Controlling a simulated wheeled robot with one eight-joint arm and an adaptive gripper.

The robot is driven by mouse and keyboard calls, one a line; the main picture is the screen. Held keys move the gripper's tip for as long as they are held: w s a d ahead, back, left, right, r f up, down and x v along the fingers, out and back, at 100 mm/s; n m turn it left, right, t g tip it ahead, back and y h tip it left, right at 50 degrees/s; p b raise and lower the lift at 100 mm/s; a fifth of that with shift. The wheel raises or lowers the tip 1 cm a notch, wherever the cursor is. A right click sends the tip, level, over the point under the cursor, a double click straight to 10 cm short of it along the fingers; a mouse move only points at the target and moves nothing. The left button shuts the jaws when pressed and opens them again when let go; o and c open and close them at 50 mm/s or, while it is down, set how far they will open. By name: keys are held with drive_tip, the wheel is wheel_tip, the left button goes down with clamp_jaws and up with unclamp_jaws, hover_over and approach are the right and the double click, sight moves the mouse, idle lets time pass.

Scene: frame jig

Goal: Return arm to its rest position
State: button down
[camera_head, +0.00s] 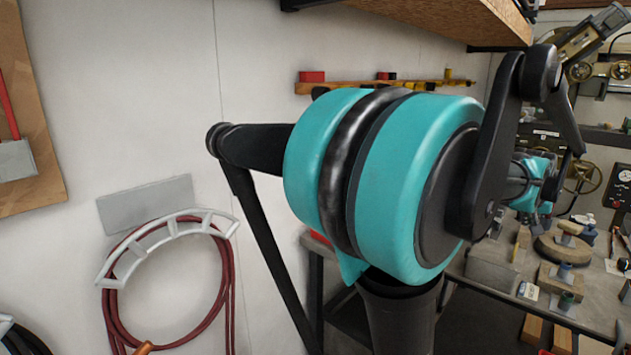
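My arm fills the middle of the head view, with a large teal and black joint close to the camera. A black link of my arm rises to the right of this joint and bends at an elbow near the top right. A smaller teal part of my arm shows below that elbow, partly behind the black link. I cannot make out my gripper or its fingertips, so what it holds is hidden.
A workbench (480,292) with wooden and metal pieces stands at the right. A wooden shelf (455,18) overhangs at the top. A red hose (112,300) hangs on a pale rack at the left wall. Bare wall (110,90) lies left of my arm.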

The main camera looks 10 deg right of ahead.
drive_tip(key=w+a+f+n+y, duration=0.1)
drive_tip(key=w+a+f, duration=0.2)
drive_tip(key=a+f, duration=0.35)
drive_tip(key=w+a+f+n+t+y, duration=0.1)
drive_tip(key=w+a+f+n+y, duration=0.15)
drive_tip(key=a, duration=0.75)
drive_tip(key=w+a+f+n+y, duration=0.1)
drive_tip(key=w+a+f, duration=0.2)
drive_tip(key=a+f, duration=0.35)
drive_tip(key=s+a+f+n+y, duration=0.1)
drive_tip(key=s+a+f, duration=0.2)
drive_tip(key=a, duration=0.4)
drive_tip(key=s+a+f+n+g+y, duration=0.1)
drive_tip(key=s+a+f+n, duration=0.1)
drive_tip(key=a, duration=0.5)
drive_tip(key=s+a+f+n+y, duration=0.1)
drive_tip(key=s+a+f, duration=0.3)
drive_tip(key=a, duration=0.3)
drive_tip(key=shift+a+f+g, duration=0.15)
drive_tip(key=shift+f+g, duration=0.15)
drive_tip(key=shift+f, duration=0.6)
drive_tip(key=shift+s, duration=0.1)
